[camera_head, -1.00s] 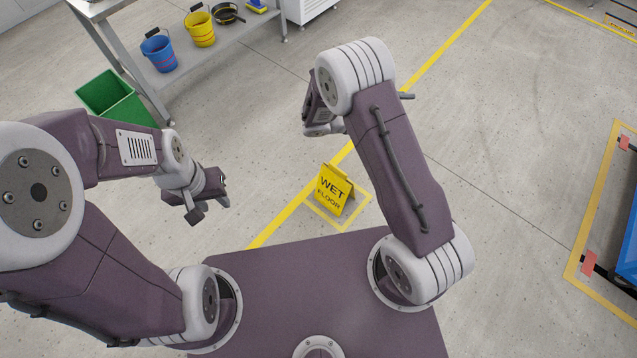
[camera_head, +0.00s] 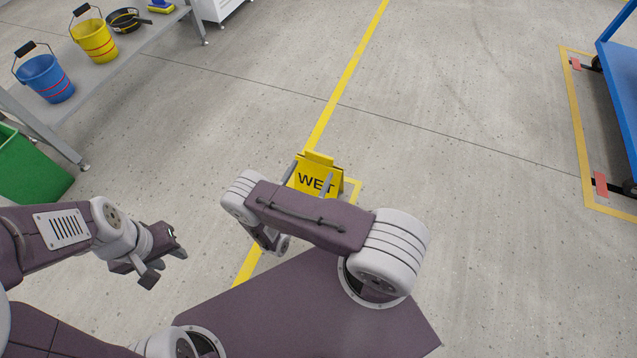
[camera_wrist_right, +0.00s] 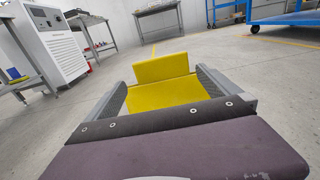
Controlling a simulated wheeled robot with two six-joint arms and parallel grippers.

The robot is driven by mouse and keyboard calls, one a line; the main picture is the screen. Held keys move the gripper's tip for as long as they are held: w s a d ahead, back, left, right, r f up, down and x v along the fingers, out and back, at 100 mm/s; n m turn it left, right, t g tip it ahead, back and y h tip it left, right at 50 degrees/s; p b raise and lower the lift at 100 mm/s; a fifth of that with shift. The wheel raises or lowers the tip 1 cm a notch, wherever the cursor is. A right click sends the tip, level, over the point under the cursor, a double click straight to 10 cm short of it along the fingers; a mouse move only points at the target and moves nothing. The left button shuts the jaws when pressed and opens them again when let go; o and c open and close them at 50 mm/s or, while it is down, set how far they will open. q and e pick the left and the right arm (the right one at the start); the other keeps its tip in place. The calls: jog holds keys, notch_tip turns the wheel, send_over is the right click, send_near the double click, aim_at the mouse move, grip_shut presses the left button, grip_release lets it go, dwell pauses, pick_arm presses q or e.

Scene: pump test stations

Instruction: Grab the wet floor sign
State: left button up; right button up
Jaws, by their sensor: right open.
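The yellow wet floor sign (camera_head: 317,174) stands on the floor just past my base, inside a yellow floor outline. In the head view my right arm hides its lower part. In the right wrist view the sign (camera_wrist_right: 165,80) fills the space between the fingers of my right gripper (camera_wrist_right: 168,88), its top edge rising above them. The right gripper is open, with a finger on each side of the sign; I cannot tell whether either touches it. My left gripper (camera_head: 160,268) hangs empty at the left, well away from the sign, its fingers apart.
A grey metal table (camera_head: 110,70) with a blue bucket (camera_head: 45,78), a yellow bucket (camera_head: 95,40) and a black pan (camera_head: 128,20) stands at upper left. A green bin (camera_head: 28,168) is below it. A blue cart (camera_head: 622,85) is at right. Floor ahead is clear.

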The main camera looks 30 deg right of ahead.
aim_at(318, 159)
jog(key=shift+x, duration=0.8)
jog(key=b+x, duration=0.3)
jog(key=x, duration=0.1)
jog(key=shift+d, duration=0.35)
jog(key=shift+w+d+r, duration=0.25)
jog(key=shift+w, duration=0.05)
pick_arm(q)
notch_tip(318, 159, down, 4)
pick_arm(e)
jog(key=c, duration=1.8)
